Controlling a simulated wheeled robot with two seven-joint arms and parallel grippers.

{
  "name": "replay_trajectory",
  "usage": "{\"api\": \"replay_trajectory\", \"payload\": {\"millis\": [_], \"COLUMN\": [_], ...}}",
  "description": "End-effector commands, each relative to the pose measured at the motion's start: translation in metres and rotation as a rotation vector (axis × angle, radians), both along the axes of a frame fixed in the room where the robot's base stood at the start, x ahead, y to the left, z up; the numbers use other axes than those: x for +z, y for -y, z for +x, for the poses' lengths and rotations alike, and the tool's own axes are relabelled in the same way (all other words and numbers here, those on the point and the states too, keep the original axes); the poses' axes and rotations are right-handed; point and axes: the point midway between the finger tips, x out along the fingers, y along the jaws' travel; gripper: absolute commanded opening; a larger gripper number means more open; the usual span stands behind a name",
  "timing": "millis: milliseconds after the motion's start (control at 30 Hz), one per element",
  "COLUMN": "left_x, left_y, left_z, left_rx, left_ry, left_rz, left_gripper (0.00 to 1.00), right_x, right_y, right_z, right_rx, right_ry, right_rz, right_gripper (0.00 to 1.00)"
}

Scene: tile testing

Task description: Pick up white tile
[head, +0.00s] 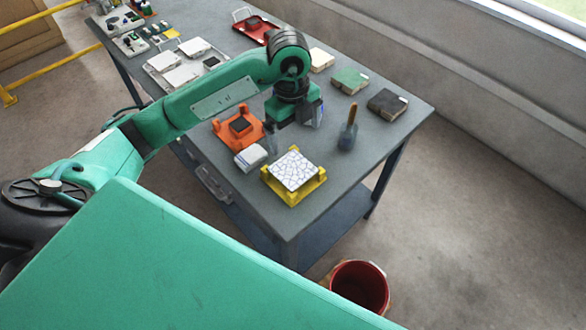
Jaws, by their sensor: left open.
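A white tile with a dark crack-like pattern (294,169) lies flat on a yellow stand (294,200) near the front corner of the grey table. Several plain white tiles (181,75) lie in a pale tray at the table's left side. My left gripper (296,131) points down above the table, behind the patterned tile and apart from it. Its jaws are open, with nothing seen between them. My right gripper is not in view.
An orange stand with a dark block (240,124) and a whitish block (250,157) sit left of the gripper. A wooden-handled tool (348,134) stands to its right. Cream (321,60), green (350,80) and dark (387,103) blocks line the back. A red bucket (360,287) stands on the floor.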

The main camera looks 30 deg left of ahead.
Motion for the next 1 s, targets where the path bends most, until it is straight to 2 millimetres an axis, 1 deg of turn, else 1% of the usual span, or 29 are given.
{"api": "replay_trajectory", "payload": {"millis": [67, 167, 500, 600, 700, 800, 933, 1000], "left_x": [0.002, -0.005, -0.066, -0.077, -0.082, -0.089, -0.107, -0.119], "left_y": [-0.011, -0.015, -0.015, -0.015, -0.014, -0.012, -0.007, -0.007], "left_z": [0.002, 0.002, 0.002, 0.002, 0.002, 0.002, 0.002, 0.002], "left_rx": [0.033, 0.051, 0.050, 0.048, 0.047, 0.047, 0.047, 0.047], "left_ry": [-0.001, -0.005, -0.008, -0.006, -0.005, -0.006, -0.006, -0.007], "left_rz": [0.048, 0.071, 0.071, 0.069, 0.070, 0.068, 0.068, 0.069], "left_gripper": [1.00, 1.00, 1.00, 1.00, 1.00, 1.00, 1.00, 1.00], "right_x": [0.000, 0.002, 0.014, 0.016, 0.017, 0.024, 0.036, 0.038], "right_y": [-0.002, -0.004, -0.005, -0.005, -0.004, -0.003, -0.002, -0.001], "right_z": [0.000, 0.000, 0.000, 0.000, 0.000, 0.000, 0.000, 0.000], "right_rx": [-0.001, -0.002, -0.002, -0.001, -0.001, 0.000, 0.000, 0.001], "right_ry": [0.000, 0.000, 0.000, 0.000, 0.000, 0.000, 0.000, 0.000], "right_rz": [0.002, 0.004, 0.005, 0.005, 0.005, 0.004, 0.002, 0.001], "right_gripper": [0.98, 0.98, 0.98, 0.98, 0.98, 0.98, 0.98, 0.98]}}
